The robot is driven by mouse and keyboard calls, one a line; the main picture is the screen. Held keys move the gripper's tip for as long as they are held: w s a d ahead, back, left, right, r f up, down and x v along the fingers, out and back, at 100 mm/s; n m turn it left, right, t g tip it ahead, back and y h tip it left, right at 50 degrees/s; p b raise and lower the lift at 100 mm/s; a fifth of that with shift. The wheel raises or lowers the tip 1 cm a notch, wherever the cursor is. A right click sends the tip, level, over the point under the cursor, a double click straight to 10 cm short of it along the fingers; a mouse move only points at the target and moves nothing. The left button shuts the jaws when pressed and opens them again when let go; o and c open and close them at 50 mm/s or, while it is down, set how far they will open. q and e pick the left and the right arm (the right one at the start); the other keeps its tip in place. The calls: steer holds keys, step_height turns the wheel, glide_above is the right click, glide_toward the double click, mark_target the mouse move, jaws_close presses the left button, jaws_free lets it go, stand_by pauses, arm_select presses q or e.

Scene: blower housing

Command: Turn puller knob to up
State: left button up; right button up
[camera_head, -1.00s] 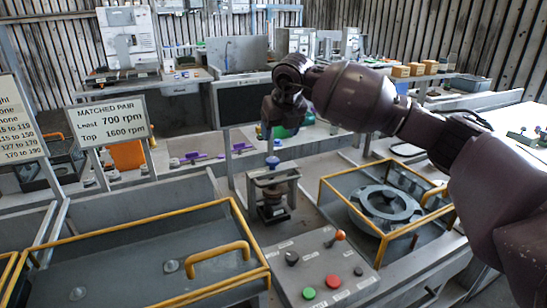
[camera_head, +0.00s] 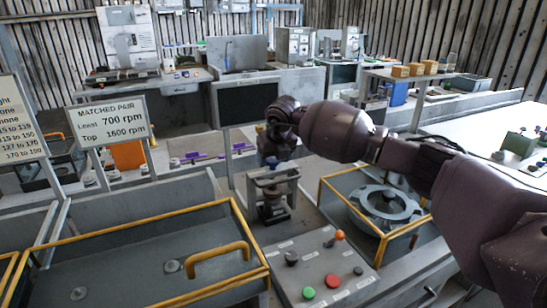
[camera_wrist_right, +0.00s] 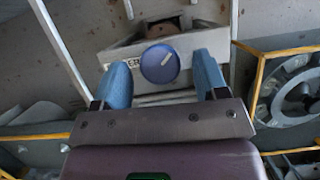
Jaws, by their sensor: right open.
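The round blue puller knob (camera_wrist_right: 160,63) sits on top of the puller's grey frame (camera_head: 272,182). In the right wrist view a short pale mark on the knob slants toward the upper right. My right gripper (camera_wrist_right: 159,72) is open, with one blue finger on each side of the knob and gaps showing between fingers and knob. In the head view this gripper (camera_head: 274,150) is above the puller and covers much of the knob. The lettering beside the knob is mostly hidden. My left gripper is not in view.
A panel with a red button (camera_head: 332,281), a green button (camera_head: 308,293) and an orange-tipped lever (camera_head: 339,235) is in front of the puller. A yellow-railed bay (camera_head: 327,205) with a round housing (camera_head: 385,207) is right. A yellow-railed tray (camera_head: 120,233) is left.

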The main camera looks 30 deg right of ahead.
steer(key=c, duration=0.9)
steer(key=shift+c, duration=0.2)
steer(key=shift+n, duration=0.3)
steer(key=n+y+b, duration=0.1)
steer(key=n, duration=0.1)
steer(key=n+y+b, duration=0.1)
steer(key=n, duration=0.2)
steer(key=shift+w+d+f+b, duration=0.1)
steer(key=shift+d+b, duration=0.1)
steer(key=shift+b, duration=0.1)
steer(key=shift+d+n+g+y+b, duration=0.1)
steer(key=shift+n+g+y+b, duration=0.55)
steer(key=shift+n, duration=1.25)
steer(key=shift+r, duration=0.2)
